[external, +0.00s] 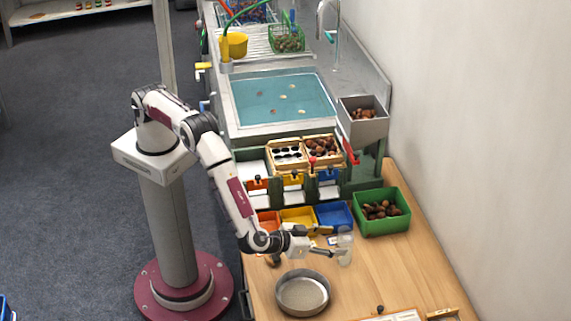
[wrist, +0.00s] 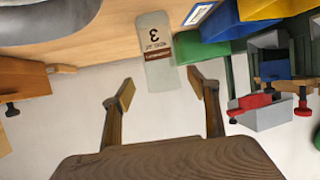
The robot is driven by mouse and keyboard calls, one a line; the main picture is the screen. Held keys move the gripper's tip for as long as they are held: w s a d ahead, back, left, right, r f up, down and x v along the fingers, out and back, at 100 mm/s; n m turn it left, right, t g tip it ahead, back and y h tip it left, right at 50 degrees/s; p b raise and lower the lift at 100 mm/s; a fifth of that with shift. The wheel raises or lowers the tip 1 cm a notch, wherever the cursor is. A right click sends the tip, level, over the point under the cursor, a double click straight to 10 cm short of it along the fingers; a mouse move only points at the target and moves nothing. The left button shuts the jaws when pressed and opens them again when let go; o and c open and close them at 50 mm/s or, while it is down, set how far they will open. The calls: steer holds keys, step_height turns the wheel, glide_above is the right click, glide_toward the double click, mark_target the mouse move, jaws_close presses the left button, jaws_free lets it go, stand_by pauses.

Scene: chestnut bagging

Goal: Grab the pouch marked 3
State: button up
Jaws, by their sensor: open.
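The pouch marked 3 (wrist: 158,48) is pale and translucent, with a brown label band and a dark "3" that appears upside down in the wrist view. In the external view the pouch (external: 346,248) stands on the wooden table, partly behind my fingers. My gripper (external: 337,241) is open and points right toward it. In the wrist view the fingertips of my gripper (wrist: 160,90) are spread apart and empty, with the pouch just beyond them and roughly centred in the gap. Whether a finger touches it I cannot tell.
A round metal pan (external: 303,312) sits in front of my gripper. Orange (external: 268,217), yellow (external: 298,228) and blue (external: 335,216) bins stand behind it. A green crate of chestnuts (external: 382,230) is at the back right. The table to the right is clear.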

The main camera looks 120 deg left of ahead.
mark_target(344, 240)
steer(key=shift+a, duration=0.1)
steer(key=shift+x, duration=2.55)
steer(key=shift+s+a, duration=0.1)
steer(key=c, duration=1.1)
